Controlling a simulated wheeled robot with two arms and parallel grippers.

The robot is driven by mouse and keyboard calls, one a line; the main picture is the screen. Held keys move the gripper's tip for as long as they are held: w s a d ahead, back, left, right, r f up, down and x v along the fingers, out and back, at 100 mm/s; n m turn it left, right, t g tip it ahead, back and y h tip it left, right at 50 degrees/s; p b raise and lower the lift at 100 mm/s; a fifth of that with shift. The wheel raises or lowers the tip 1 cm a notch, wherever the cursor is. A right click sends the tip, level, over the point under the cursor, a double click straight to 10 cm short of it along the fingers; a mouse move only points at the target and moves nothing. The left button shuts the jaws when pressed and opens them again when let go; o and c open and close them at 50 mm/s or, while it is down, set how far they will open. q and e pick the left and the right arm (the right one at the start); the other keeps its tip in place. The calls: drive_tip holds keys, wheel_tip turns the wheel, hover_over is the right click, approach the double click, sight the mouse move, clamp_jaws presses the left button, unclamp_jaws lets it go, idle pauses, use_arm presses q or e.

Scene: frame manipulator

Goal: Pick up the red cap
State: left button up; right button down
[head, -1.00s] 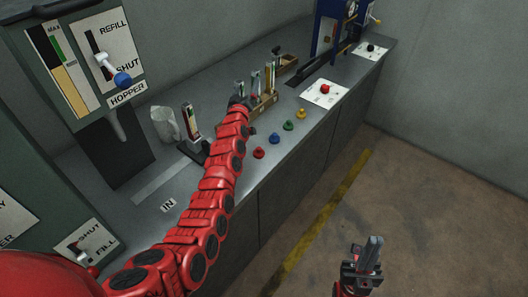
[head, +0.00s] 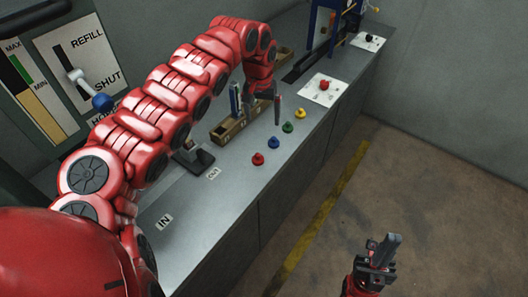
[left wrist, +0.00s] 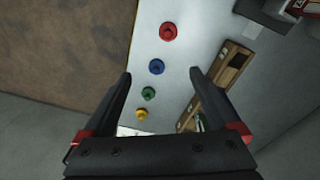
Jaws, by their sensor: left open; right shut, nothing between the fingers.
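The red cap (head: 258,158) stands on the grey counter near its front edge, nearest of a row of coloured caps. In the left wrist view the red cap (left wrist: 168,31) lies beyond the fingertips, near the top. My left gripper (head: 264,104) points down above the counter, open and empty, further along than the red cap. In the left wrist view its fingertips (left wrist: 160,73) frame the blue cap (left wrist: 156,67), which lies below them on the counter. My right gripper (head: 384,246) is shut and empty above the floor, clear of the counter.
Blue (head: 274,142), green (head: 288,127) and yellow (head: 300,113) caps continue the row. A wooden rack (head: 229,130) stands behind them. A white panel with a red button (head: 324,85) lies further along. A black holder (head: 193,161) stands left of the red cap.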

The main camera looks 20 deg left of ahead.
use_arm(q)
drive_tip(key=s, duration=0.1)
drive_tip(key=p, duration=0.4)
hover_over(258, 154)
drive_tip(key=shift+g, duration=0.3)
drive_tip(key=f, duration=1.1)
drive_tip(key=shift+s+d, duration=0.1)
drive_tip(key=shift+d, duration=0.15)
drive_tip(key=shift+f, duration=0.5)
drive_tip(key=shift+a+f+p, duration=0.1)
drive_tip(key=shift+f+p, duration=0.35)
drive_tip(key=shift+f, duration=0.1)
wheel_tip(258, 154, down, 3)
drive_tip(key=shift+f+p, duration=0.15)
drive_tip(key=shift+p, duration=0.25)
drive_tip(key=shift+a+f, duration=0.2)
drive_tip(key=shift+f, duration=0.2)
drive_tip(key=shift+c, duration=0.2)
